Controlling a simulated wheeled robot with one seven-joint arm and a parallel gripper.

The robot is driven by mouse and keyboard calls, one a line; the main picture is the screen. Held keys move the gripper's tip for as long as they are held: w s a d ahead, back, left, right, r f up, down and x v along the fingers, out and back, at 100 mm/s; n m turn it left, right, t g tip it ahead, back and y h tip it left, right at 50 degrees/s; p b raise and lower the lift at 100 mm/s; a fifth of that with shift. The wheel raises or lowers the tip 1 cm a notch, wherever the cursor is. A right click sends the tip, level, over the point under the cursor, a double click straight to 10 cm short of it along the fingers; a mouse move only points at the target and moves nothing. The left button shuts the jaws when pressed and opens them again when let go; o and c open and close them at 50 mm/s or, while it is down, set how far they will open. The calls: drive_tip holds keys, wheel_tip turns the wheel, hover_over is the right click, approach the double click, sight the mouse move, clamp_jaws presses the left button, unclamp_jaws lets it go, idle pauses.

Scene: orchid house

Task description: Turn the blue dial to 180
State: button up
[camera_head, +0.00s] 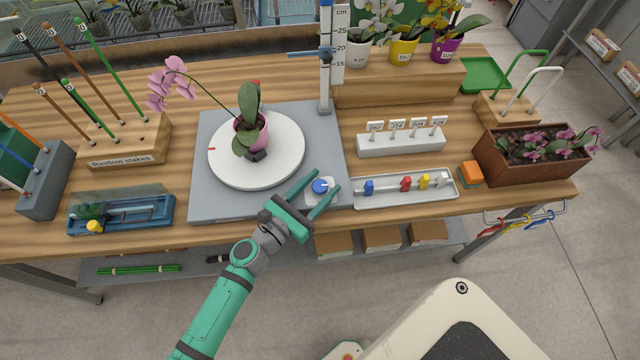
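The blue dial (320,186) sits on a small pale mount at the front right of the grey base plate (210,204). My gripper (322,194) is open, with its two teal fingers on either side of the dial. I cannot tell whether the fingers touch it. A white round turntable (283,172) lies on the same plate, with a red mark near its left edge. A potted pink orchid (250,135) stands on the turntable. Numbers around the dial are too small to read.
A height ruler (326,60) stands at the plate's back right. A metal tray with coloured clips (400,200) lies right of the dial. A blue tool (120,212) lies left of the plate. A stake block (125,145) stands at the left.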

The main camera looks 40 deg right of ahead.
drive_tip(key=shift+a+r, duration=0.1)
drive_tip(key=a, duration=0.3)
drive_tip(key=s+a, duration=0.1)
drive_tip(key=a, duration=0.5)
drive_tip(key=shift+s+a, duration=0.35)
drive_tip(key=shift+s, duration=0.05)
drive_tip(key=shift+s+a, duration=0.15)
drive_tip(key=shift+a, duration=0.25)
